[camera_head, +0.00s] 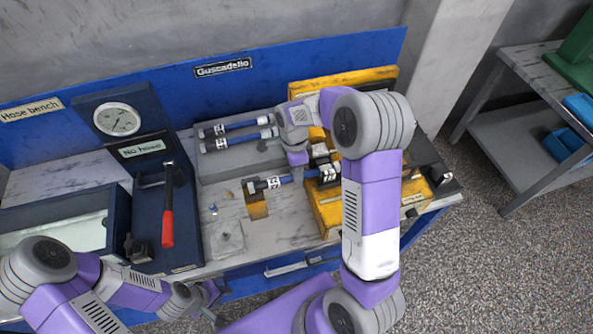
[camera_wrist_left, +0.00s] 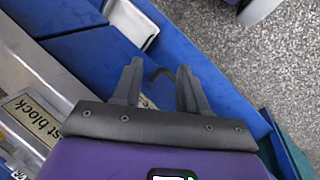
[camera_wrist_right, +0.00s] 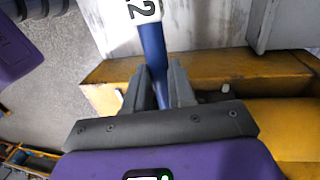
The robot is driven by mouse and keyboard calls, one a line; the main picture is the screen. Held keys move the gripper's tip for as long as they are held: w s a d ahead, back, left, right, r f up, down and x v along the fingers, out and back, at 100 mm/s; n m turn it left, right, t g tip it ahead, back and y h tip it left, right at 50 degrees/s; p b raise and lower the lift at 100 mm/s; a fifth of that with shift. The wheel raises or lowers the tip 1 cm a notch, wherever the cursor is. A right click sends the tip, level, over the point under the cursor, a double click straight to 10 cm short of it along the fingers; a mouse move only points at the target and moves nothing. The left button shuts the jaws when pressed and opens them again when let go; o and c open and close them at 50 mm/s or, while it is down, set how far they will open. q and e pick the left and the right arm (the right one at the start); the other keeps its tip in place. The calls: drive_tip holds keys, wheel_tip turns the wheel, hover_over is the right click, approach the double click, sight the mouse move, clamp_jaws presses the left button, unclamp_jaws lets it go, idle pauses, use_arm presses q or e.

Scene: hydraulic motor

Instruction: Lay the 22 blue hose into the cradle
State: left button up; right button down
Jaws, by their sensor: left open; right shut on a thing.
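A blue hose (camera_head: 287,180) with black ends and white tags lies level over the worktop beside a yellow fixture (camera_head: 328,216). In the right wrist view the blue hose (camera_wrist_right: 152,42) runs between my right gripper's fingers (camera_wrist_right: 160,68), and a white tag shows a "2"; the full number is not readable. My right gripper (camera_head: 316,160) is shut on this hose, near the yellow fixture, partly hidden by its own arm. I cannot tell whether the hose touches the fixture, or which part is the cradle. My left gripper (camera_head: 211,292) is open and empty at the bench's front edge; its fingers also show in the left wrist view (camera_wrist_left: 158,72).
A dark gauge stand (camera_head: 118,118) reading "No hose" and a red-handled lever (camera_head: 168,225) stand at left. A shelf with blue bins (camera_head: 565,143) is at far right.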

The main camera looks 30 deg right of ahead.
drive_tip(key=c, duration=0.9)
unclamp_jaws()
drive_tip(key=r, duration=0.5)
drive_tip(key=w+r+p, duration=0.1)
drive_tip(key=r, duration=0.1)
drive_tip(key=shift+w+d+r, duration=0.1)
drive_tip(key=shift+d+r, duration=0.1)
